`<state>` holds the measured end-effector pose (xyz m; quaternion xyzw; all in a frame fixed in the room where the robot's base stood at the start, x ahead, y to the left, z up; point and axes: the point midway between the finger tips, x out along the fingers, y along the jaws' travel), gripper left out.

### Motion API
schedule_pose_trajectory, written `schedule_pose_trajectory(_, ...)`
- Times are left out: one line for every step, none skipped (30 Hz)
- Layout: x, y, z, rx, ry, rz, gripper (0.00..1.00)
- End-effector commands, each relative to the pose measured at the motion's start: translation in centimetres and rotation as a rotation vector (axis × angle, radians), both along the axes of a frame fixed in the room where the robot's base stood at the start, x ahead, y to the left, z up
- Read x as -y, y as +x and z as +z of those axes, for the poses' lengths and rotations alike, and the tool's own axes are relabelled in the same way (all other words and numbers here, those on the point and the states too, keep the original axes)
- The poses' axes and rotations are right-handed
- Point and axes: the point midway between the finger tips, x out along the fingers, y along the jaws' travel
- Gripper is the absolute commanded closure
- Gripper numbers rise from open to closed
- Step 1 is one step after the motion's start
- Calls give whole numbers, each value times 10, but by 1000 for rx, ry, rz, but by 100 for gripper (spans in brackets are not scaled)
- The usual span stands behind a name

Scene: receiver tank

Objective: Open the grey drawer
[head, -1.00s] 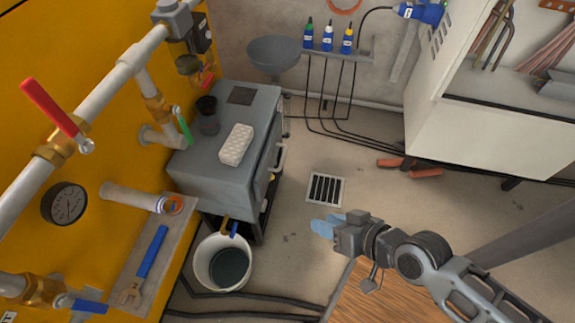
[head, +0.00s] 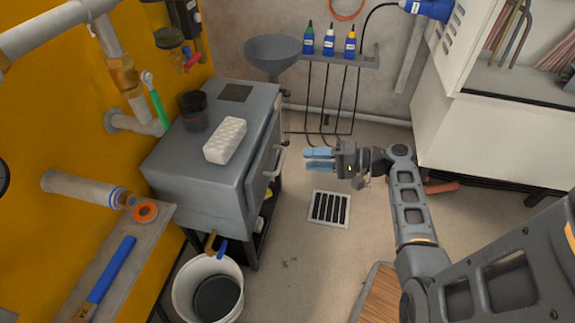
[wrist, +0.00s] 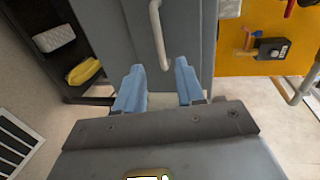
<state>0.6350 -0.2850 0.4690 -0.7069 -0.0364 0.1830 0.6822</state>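The grey drawer front (head: 262,165) is on the right side of the grey cabinet (head: 172,165), seen at a steep angle in the head view. Its pale bar handle (head: 276,165) sticks out towards my gripper. My gripper (head: 308,159) is in the air right of the handle, apart from it, with its blue fingers pointing left at the cabinet. In the wrist view the fingers (wrist: 158,85) are spread with nothing between them. The handle (wrist: 157,35) hangs upright in that picture, ahead of the gap, against the grey front (wrist: 192,30). The drawer looks shut.
A white block (head: 225,140) and a dark cup (head: 194,110) stand on the cabinet. A bucket (head: 182,283) stands at its near foot. The floor around the drain grate (head: 329,208) is clear.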

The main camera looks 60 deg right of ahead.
Motion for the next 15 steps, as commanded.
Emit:
schedule_pose_trajectory(0, 3, -1, 3, 2, 3, 62)
schedule_pose_trajectory(-1, 6, -2, 4, 2, 3, 62)
schedule_pose_trajectory(-3, 10, -3, 3, 1, 4, 62)
schedule_pose_trajectory(-4, 14, -4, 3, 1, 4, 62)
schedule_pose_trajectory(-6, 18, -5, 3, 1, 5, 62)
schedule_pose_trajectory(-8, 24, -6, 2, 0, 5, 62)
schedule_pose_trajectory(-9, 28, -7, 2, 0, 5, 62)
schedule_pose_trajectory(-10, 33, -8, 2, 0, 4, 62)
schedule_pose_trajectory(-13, 39, -10, 2, 0, 4, 62)
schedule_pose_trajectory(-14, 43, -11, 2, 0, 4, 62)
schedule_pose_trajectory(-15, 47, -11, 2, 0, 3, 62)
schedule_pose_trajectory(-17, 52, -13, 2, 0, 4, 62)
schedule_pose_trajectory(-18, 55, -13, 2, -1, 3, 62)
schedule_pose_trajectory(-19, 59, -14, 1, -1, 2, 62)
schedule_pose_trajectory(-20, 62, -14, 1, -1, 3, 62)
